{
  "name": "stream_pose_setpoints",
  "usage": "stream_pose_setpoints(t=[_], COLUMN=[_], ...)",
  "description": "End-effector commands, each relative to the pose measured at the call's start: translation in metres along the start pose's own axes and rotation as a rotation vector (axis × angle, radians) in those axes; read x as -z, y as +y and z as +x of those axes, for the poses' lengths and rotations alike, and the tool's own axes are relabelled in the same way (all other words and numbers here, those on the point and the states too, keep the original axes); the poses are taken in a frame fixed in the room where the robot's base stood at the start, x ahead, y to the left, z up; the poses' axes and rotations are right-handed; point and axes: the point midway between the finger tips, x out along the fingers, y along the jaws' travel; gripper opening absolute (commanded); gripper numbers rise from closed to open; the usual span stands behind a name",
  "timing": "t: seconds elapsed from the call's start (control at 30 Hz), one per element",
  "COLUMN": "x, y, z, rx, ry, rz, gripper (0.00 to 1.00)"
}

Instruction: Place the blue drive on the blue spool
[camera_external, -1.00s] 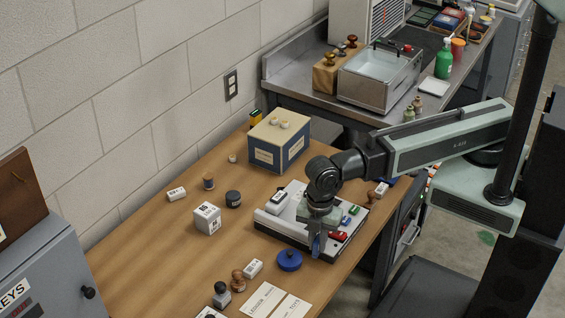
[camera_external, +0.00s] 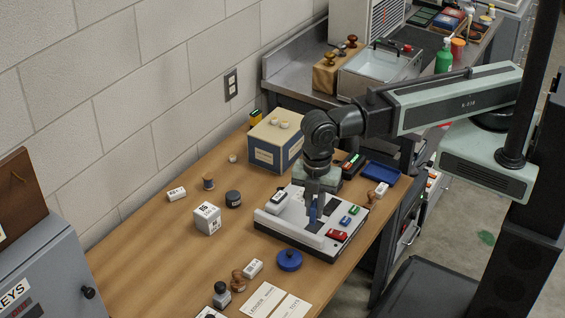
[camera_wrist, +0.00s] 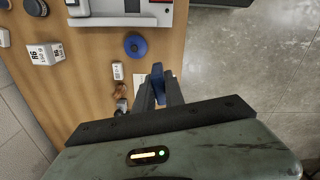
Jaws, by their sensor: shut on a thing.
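My gripper (camera_external: 314,208) is shut on the blue drive (camera_wrist: 157,78), which stands upright between the fingers in the wrist view. In the external view the drive shows as a dark blue sliver (camera_external: 313,212) at the fingertips, in front of the white-topped tray. The blue spool (camera_external: 289,260) lies flat on the table, in front of that tray. It also shows in the wrist view (camera_wrist: 135,45), beyond the fingertips and a little to the left. The drive and the spool are apart. How high the drive hangs is hard to tell.
A white label block (camera_external: 253,268), a wooden stamp (camera_external: 238,281) and an ink bottle (camera_external: 222,295) stand left of the spool. Paper cards (camera_external: 276,301) lie at the front.

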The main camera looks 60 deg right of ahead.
Motion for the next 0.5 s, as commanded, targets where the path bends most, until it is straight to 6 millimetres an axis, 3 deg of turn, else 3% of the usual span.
stream_pose_setpoints(t=[0.03,0.27,0.37,0.5], x=[0.001,-0.020,-0.039,-0.081], y=[0.017,0.078,0.110,0.163], z=[0.007,0.029,0.041,0.063], rx=[0.000,0.000,0.000,0.000], ry=[0.000,0.000,0.000,0.000], rz=[-0.016,-0.049,-0.039,0.000], gripper=[0.00,0.00,0.00,0.00])
